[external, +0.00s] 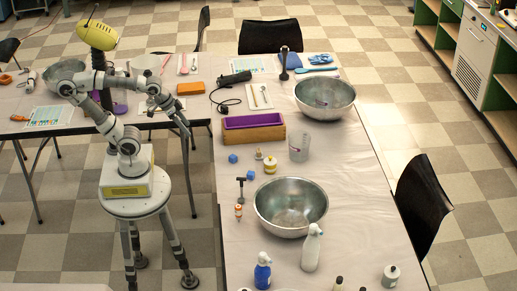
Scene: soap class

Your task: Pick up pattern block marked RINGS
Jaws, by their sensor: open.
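No block with a readable RINGS marking can be made out. Two small blue blocks stand on the long table, one blue block (233,158) in front of the wooden box and another blue block (250,175) just nearer; any markings on them are too small to read. My arm rises from a white base on a round stool to the left of this table. My gripper (185,128) appears to hang at the arm's right end, near the front edge of the back table, apart from both blue blocks. Its fingers are too small to see clearly, and nothing shows held in it.
The long table (345,215) holds a wooden box (252,130) with a purple inside, a clear beaker (299,147), a near metal bowl (290,206), a far metal bowl (325,95) and a white bottle (312,248). Its right side is mostly clear. An orange block (190,88) lies on the back table.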

